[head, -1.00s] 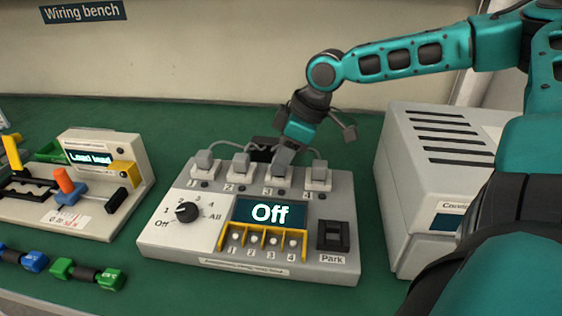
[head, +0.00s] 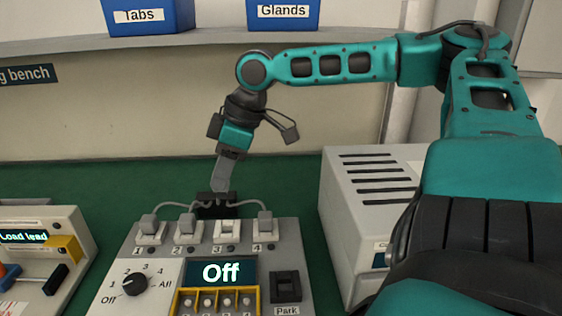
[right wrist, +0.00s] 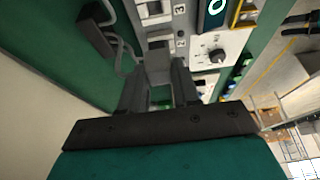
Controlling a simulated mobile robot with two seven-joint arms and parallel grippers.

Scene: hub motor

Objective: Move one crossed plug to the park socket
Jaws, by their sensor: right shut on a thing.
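My right gripper (head: 221,182) is shut on a grey plug (right wrist: 158,68), held between its fingers in the right wrist view. In the head view the gripper is above the back edge of the panel, by the dark cable block (head: 217,206); the plug is hard to tell from the fingers there. Socket 3 (head: 227,231) is without a plug. Grey plugs sit in socket 1 (head: 149,224), socket 2 (head: 186,223) and socket 4 (head: 265,221), with grey leads. The Park socket (head: 286,286) at the panel's front right looks empty. My left gripper is out of view.
The panel display (head: 222,272) reads Off, beside a rotary knob (head: 134,284). A grey vented case (head: 365,205) stands close on the right. The Load lead unit (head: 75,225) is at left.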

